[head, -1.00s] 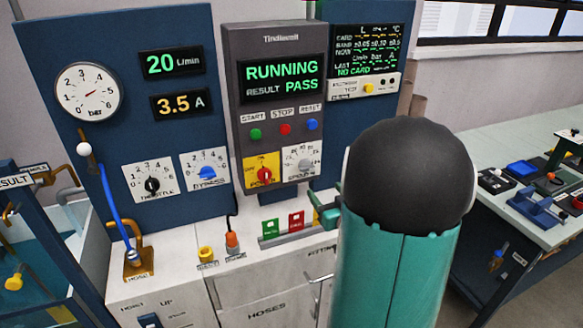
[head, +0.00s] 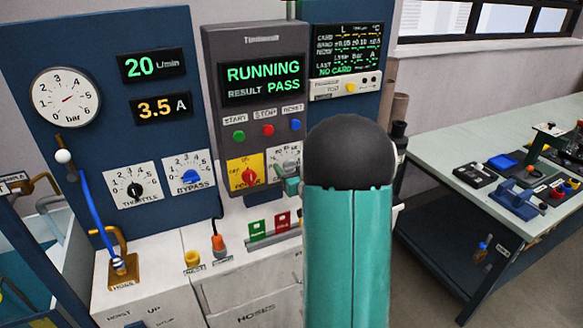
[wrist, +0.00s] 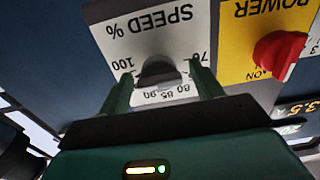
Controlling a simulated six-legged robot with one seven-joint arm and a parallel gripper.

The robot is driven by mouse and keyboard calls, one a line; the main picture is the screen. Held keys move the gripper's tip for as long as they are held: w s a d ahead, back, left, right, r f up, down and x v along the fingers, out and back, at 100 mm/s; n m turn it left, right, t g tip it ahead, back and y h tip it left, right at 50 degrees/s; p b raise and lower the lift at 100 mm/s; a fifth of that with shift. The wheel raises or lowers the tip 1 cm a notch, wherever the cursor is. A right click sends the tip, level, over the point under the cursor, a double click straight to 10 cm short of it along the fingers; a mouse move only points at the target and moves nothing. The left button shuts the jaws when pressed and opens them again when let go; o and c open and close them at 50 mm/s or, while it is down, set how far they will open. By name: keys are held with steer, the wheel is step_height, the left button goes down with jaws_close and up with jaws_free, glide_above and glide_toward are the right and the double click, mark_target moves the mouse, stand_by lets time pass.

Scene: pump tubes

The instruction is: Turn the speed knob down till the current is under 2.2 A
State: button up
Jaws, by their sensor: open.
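The grey speed knob (wrist: 158,68) sits on the white SPEED % dial (wrist: 158,40), which shows upside down in the wrist view. My gripper (wrist: 163,88) is open, with one green finger on each side of the knob; I cannot tell whether they touch it. In the head view, the speed dial (head: 286,157) is partly covered by my arm, and its knob is hidden behind my gripper (head: 288,185). The current display (head: 161,108) reads 3.5 A.
The red power knob (wrist: 280,52) on its yellow plate (wrist: 245,45) is next to the speed dial. The flow display (head: 152,66) reads 20 L/min. The status screen (head: 263,80) reads RUNNING, RESULT PASS. Green and red cards (head: 282,222) stand on the counter below.

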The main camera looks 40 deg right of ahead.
steer(key=c, duration=1)
steer(key=shift+n, duration=0.4)
steer(key=shift+a+n, duration=0.1)
steer(key=shift+n, duration=2.3)
steer(key=o, duration=1)
